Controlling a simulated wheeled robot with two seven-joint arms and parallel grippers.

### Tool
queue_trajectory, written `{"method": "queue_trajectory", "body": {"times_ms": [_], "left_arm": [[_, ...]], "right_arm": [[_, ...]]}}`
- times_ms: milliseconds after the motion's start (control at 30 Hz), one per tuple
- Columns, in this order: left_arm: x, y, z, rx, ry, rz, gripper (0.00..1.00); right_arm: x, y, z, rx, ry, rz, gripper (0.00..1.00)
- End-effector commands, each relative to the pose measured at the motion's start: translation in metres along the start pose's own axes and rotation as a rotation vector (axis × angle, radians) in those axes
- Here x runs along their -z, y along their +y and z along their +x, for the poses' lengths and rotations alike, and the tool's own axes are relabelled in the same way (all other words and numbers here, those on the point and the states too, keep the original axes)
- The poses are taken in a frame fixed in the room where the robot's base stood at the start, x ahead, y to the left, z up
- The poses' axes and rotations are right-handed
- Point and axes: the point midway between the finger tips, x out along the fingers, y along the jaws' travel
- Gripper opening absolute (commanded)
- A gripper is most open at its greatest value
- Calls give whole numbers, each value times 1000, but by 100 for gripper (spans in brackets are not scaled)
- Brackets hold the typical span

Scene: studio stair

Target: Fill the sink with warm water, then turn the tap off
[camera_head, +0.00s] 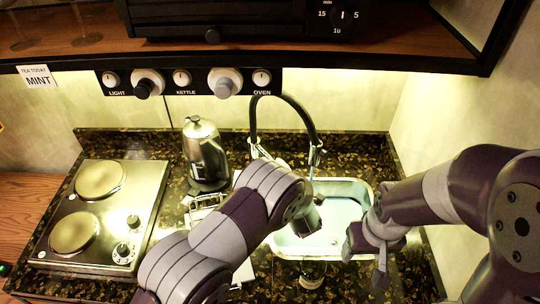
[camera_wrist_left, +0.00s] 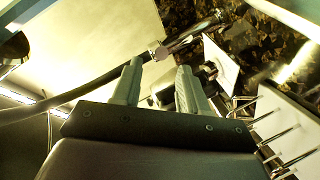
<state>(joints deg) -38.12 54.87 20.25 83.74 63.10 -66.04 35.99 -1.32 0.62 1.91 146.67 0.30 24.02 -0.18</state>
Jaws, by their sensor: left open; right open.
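The sink (camera_head: 357,188) is a steel-rimmed basin right of centre in the head view, holding pale blue-green water (camera_head: 340,212). The tap has a black arched hose (camera_head: 268,97) and a chrome spout (camera_head: 315,154); a thin bluish stream (camera_head: 310,186) shows below the spout. The tap's base is partly hidden by my left arm. In the left wrist view the spout (camera_wrist_left: 190,36) lies just beyond the fingertips of my left gripper (camera_wrist_left: 161,82), which is open and empty. My right gripper (camera_head: 367,260) is open and empty over the sink's front right edge.
A steel kettle (camera_head: 204,153) stands left of the tap, and a two-plate hob (camera_head: 105,212) is at the left. Knobs line a black panel (camera_head: 200,82) above. The counter right of the sink is partly clear.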

Motion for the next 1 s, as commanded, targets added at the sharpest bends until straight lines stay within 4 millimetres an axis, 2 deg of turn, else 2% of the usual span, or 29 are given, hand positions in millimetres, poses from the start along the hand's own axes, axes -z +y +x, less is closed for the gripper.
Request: {"method": "queue_trajectory", "body": {"times_ms": [33, 100, 300, 500, 733, 767, 800, 867, 900, 1000], "left_arm": [[3, 2, 11, 3, 2, 0, 43], [3, 2, 27, 2, 2, -1, 43], [2, 2, 60, 1, 1, -2, 43], [0, 1, 73, -1, -1, -1, 43], [0, 0, 74, -1, -1, -1, 43], [0, 0, 74, -1, -1, -1, 37], [0, 1, 74, -1, -1, -1, 24], [0, 0, 74, -1, -1, -2, 4], [0, 1, 74, -1, -1, -2, 0], [0, 0, 74, -1, 0, -2, 0]], "right_arm": [[1, 0, -9, 0, 0, 0, 63], [2, 0, -13, 0, 0, 0, 63], [2, 0, -22, 0, 0, 0, 63], [3, 0, -24, 0, 0, 0, 63], [3, 0, -23, 0, 0, 0, 63], [3, 0, -23, 0, 0, 0, 63], [3, 0, -23, 0, 0, 0, 63], [3, 0, -23, 0, 0, 0, 63], [3, 0, -23, 0, 0, 0, 63], [3, 0, -23, 0, 0, 0, 63]]}}
